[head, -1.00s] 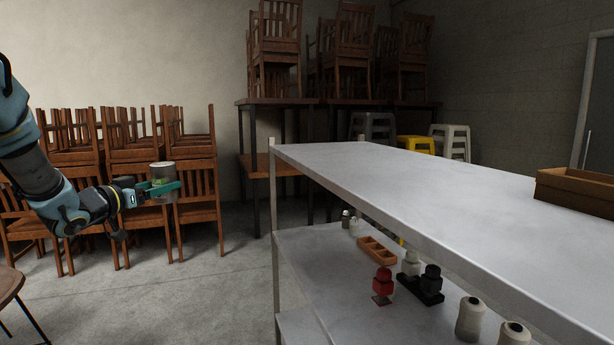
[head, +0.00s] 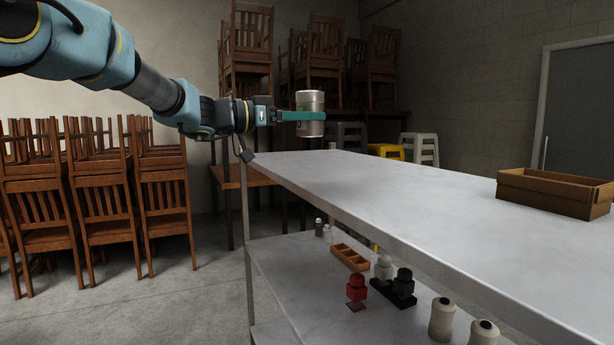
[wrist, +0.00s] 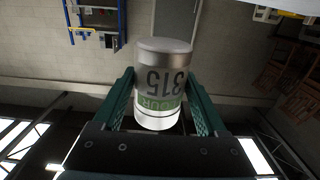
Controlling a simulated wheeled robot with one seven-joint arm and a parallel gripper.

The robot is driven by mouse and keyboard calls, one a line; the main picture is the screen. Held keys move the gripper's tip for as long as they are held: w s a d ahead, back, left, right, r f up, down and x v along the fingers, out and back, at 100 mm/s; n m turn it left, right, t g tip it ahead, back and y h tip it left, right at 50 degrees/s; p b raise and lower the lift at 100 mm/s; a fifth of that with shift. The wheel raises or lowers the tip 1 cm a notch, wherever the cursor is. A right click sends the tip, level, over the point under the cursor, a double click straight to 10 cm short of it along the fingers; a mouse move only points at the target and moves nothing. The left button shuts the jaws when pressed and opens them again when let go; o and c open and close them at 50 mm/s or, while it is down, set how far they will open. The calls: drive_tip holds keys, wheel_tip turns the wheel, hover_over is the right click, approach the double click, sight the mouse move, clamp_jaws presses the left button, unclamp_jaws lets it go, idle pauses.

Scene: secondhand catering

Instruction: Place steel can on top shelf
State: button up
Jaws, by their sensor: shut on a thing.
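The steel can (head: 310,101) is a silver cylinder with a green patch and dark print. It also shows in the wrist view (wrist: 163,75), where the digits "315" read upside down. My gripper (head: 308,116) is shut on the can, with a teal finger (wrist: 121,98) on each side of it. In the head view the can appears upright and above the far left part of the shelf unit's grey top shelf (head: 390,195). A gap shows between the can and the top surface. The exact height over the shelf is hard to tell.
An open brown box (head: 553,193) stands on the right of the top shelf; the rest of the top is bare. The lower shelf holds a red item (head: 356,288), a small orange tray (head: 350,257) and several bottles. Stacked chairs (head: 100,205) stand at left.

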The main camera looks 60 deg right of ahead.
wheel_tip(320, 180, down, 9)
drive_tip(key=shift+f+p, duration=0.15)
drive_tip(key=shift+p, duration=0.85)
drive_tip(key=shift+f, duration=0.1)
drive_tip(key=o, duration=1.6)
drive_tip(key=shift+f, duration=0.1)
drive_tip(key=shift+c, duration=0.2)
drive_tip(key=shift+r, duration=0.2)
drive_tip(key=shift+w+a+f, duration=0.1)
drive_tip(key=shift+w+a, duration=0.15)
drive_tip(key=b+v, duration=0.4)
drive_tip(key=v, duration=0.7)
drive_tip(key=shift+a, duration=0.15)
